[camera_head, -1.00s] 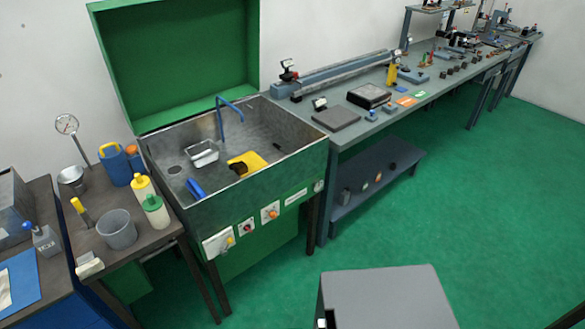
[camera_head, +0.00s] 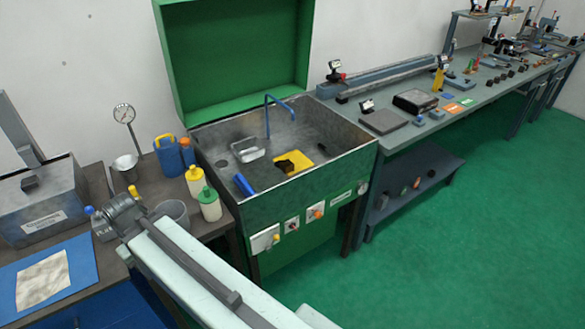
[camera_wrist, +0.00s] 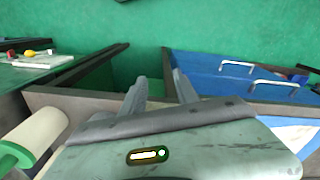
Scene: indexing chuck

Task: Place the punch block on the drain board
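I cannot tell for sure which thing is the punch block. No surface is clearly marked as the drain board. My gripper (camera_head: 122,208) is over the dark side table, left of the sink, partly hidden by my arm. In the wrist view my gripper (camera_wrist: 161,90) has its fingers apart with nothing visible between them.
A blue mat (camera_head: 88,258) lies at the left. A blue tap (camera_head: 267,115) rises over the sink. Green floor is open at right.

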